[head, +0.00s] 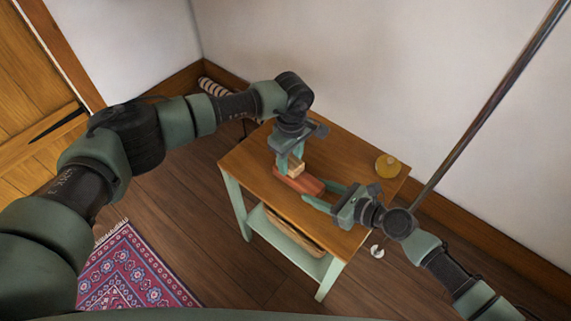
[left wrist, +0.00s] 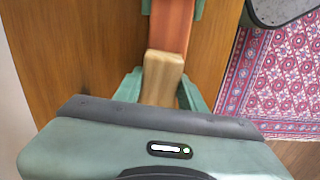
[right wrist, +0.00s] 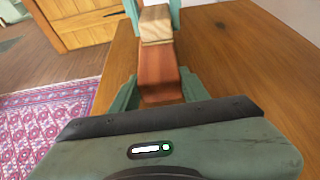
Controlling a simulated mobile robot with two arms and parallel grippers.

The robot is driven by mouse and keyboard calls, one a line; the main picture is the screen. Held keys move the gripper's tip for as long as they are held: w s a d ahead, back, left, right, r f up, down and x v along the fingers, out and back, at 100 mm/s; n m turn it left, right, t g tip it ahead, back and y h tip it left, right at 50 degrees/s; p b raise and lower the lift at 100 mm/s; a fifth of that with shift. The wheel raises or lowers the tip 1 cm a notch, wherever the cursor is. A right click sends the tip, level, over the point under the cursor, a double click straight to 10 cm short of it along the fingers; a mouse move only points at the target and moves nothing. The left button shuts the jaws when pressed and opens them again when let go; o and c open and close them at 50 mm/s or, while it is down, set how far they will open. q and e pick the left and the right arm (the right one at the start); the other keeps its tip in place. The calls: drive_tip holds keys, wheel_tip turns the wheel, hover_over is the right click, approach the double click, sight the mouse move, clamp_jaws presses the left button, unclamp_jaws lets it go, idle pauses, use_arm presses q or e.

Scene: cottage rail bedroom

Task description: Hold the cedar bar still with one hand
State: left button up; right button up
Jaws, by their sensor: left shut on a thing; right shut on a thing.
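The cedar bar (head: 303,185), a reddish block, lies on the wooden table top. My right gripper (head: 320,194) is shut on its near end; the bar also shows between those fingers in the right wrist view (right wrist: 158,72). A pale wooden block (head: 295,169) appears to sit on top of the bar's far end. My left gripper (head: 290,162) reaches down from above and is shut on this block. The block fills the space between the left fingers in the left wrist view (left wrist: 162,78). The part of the bar beneath the block is hidden.
The table (head: 350,160) has a lower shelf holding a basket-like thing (head: 293,230). A round yellowish object (head: 387,165) stands at its right back corner. A slanted metal pole (head: 480,110) rises behind my right arm. A patterned rug (head: 135,270) lies at lower left.

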use_arm(q)
drive_tip(key=shift+w+d, duration=0.4)
drive_tip(key=shift+w, duration=0.2)
use_arm(e)
drive_tip(key=shift+a, duration=0.1)
use_arm(q)
drive_tip(key=shift+r, duration=0.1)
drive_tip(key=shift+r, duration=3)
drive_tip(key=shift+r, duration=1.5)
